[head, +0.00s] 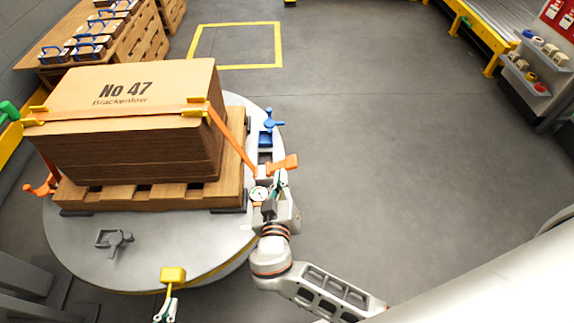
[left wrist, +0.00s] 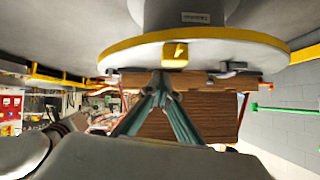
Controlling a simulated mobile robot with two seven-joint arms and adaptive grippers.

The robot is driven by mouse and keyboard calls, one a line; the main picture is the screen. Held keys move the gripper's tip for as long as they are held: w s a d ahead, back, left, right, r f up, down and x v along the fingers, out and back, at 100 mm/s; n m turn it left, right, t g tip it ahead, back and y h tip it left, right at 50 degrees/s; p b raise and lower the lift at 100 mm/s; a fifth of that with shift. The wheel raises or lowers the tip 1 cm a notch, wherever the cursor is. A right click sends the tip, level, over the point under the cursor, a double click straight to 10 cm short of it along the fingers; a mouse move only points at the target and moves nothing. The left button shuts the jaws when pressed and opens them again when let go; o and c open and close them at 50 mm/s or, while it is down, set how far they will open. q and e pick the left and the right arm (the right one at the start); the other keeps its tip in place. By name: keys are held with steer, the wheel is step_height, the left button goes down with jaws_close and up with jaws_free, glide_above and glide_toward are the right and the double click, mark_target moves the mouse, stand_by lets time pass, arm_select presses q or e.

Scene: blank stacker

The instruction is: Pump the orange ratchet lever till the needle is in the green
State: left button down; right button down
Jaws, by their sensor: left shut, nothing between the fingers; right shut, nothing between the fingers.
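The orange ratchet lever (head: 284,163) sticks out to the right from the ratchet on the turntable's right side. An orange strap (head: 236,135) runs from it up over the cardboard stack (head: 140,95). A small round white gauge (head: 259,194) sits just below the lever; its needle and green zone are too small to read. My right gripper (head: 281,175) is shut and empty, its tips just under the lever; I cannot tell whether they touch. My left gripper (head: 169,291) is shut and empty beside a yellow block (head: 172,274) on the turntable's front edge; its closed fingers (left wrist: 160,82) show in the left wrist view.
The stack stands on a wooden pallet (head: 150,196) on the round grey turntable (head: 150,262). A blue clamp (head: 270,124) stands above the lever and a grey handle (head: 115,240) at front left. The floor (head: 400,130) to the right is clear.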

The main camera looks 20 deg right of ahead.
glide_above(289, 167)
steer(key=a, duration=0.1)
step_height(289, 167, down, 2)
steer(key=f, duration=0.1)
steer(key=f+b, duration=0.1)
steer(key=f, duration=0.1)
steer(key=shift+d, duration=0.25)
steer(key=shift+d+f, duration=0.15)
steer(key=shift+f, duration=0.05)
steer(key=shift+d+f, duration=0.1)
steer(key=shift+f, duration=0.15)
arm_select(q)
steer(key=shift+w+d+r, duration=0.2)
steer(key=shift+w+d, duration=0.05)
steer(key=shift+w, duration=0.15)
steer(key=shift+s+f, duration=0.15)
